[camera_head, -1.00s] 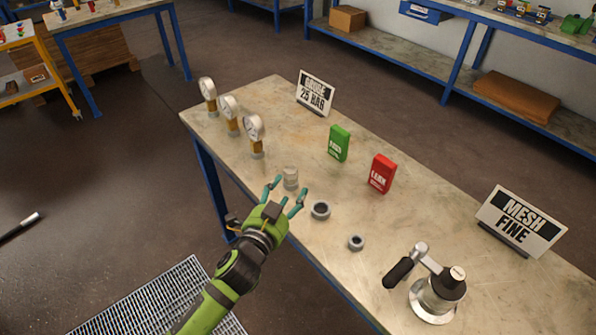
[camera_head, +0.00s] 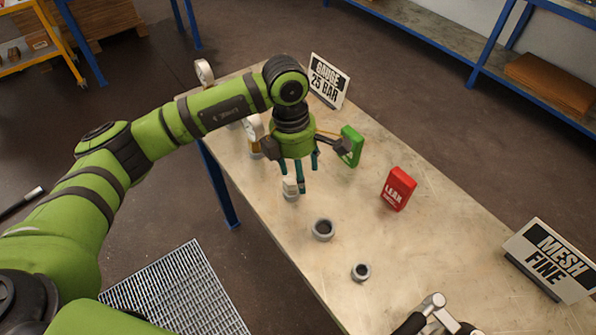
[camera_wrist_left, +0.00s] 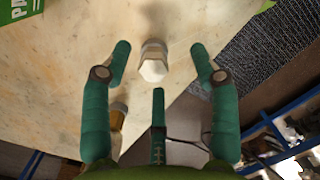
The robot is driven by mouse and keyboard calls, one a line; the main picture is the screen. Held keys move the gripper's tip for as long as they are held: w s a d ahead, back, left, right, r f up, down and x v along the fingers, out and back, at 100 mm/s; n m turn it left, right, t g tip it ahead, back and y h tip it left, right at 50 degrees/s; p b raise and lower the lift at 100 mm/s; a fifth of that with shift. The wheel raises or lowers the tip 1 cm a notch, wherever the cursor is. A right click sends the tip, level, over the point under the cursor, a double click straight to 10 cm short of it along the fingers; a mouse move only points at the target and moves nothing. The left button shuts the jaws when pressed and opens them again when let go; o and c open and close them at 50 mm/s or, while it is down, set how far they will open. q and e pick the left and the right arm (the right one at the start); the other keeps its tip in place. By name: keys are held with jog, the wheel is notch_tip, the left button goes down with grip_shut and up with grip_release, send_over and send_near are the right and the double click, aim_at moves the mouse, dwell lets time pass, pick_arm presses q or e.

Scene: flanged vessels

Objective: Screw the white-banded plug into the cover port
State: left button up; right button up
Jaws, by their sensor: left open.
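A small pale plug-like piece (camera_head: 291,188) stands on the workbench; in the left wrist view it shows a white hexagonal top (camera_wrist_left: 153,70) and a grey metallic body. I cannot make out a white band clearly. My left gripper (camera_head: 301,178) points down above and beside this piece, its teal fingers open. In the left wrist view the piece lies between the spread fingertips (camera_wrist_left: 158,66), with no contact visible. A metal vessel with a black-handled lever (camera_head: 433,304) is cut off at the bottom edge of the head view; its cover port cannot be made out. My right gripper is not in view.
Two grey rings (camera_head: 323,229) (camera_head: 361,271) lie on the bench (camera_head: 300,265). A green box (camera_head: 351,147), a red box (camera_head: 398,188) and two signs (camera_head: 328,80) (camera_head: 550,258) stand beyond. Gauges (camera_head: 204,72) stand at the left, partly behind my arm.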

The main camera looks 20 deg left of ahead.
aim_at(291, 179)
pick_arm(q)
jog(key=shift+w+a+r+y, duration=0.15)
jog(key=shift+w+a+y, duration=0.15)
jog(key=shift+a, duration=0.25)
jog(key=shift+w+a+r+y, duration=0.1)
jog(key=shift+w+a+y, duration=0.15)
jog(key=shift+a, duration=0.3)
jog(key=shift+a+f, duration=0.2)
jog(key=shift+a, duration=0.1)
jog(key=shift+s+f+b, duration=0.1)
jog(key=shift+f+b, duration=0.3)
jog(key=shift+d+f, duration=0.15)
jog(key=shift+f, duration=0.45)
notch_tip(291, 179, down, 4)
jog(key=shift+d+f+b, duration=0.15)
jog(key=shift+f+b, duration=0.05)
jog(key=shift+b, duration=1)
jog(key=shift+r, duration=0.1)
grip_shut()
